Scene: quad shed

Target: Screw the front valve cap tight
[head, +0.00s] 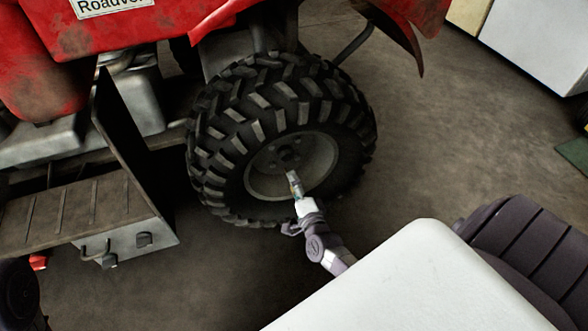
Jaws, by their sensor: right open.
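The front wheel (345,108) of the red quad stands upright on the floor in the middle of the head view, with a knobbly black tyre and a grey rim (318,160). My right gripper (293,180) reaches up from below and is in front of the lower part of the rim. It is open. Its fingertips are small here, and I cannot tell whether they touch anything. I cannot make out the valve cap; it is either hidden by the gripper or too small to see. My left gripper is not in view.
Red bodywork (150,40) overhangs the wheel. A footboard (70,210) with a metal bracket juts out at the left. White cabinets (535,45) stand at the top right, with a green mat (575,152) below. The concrete floor (440,150) right of the wheel is clear.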

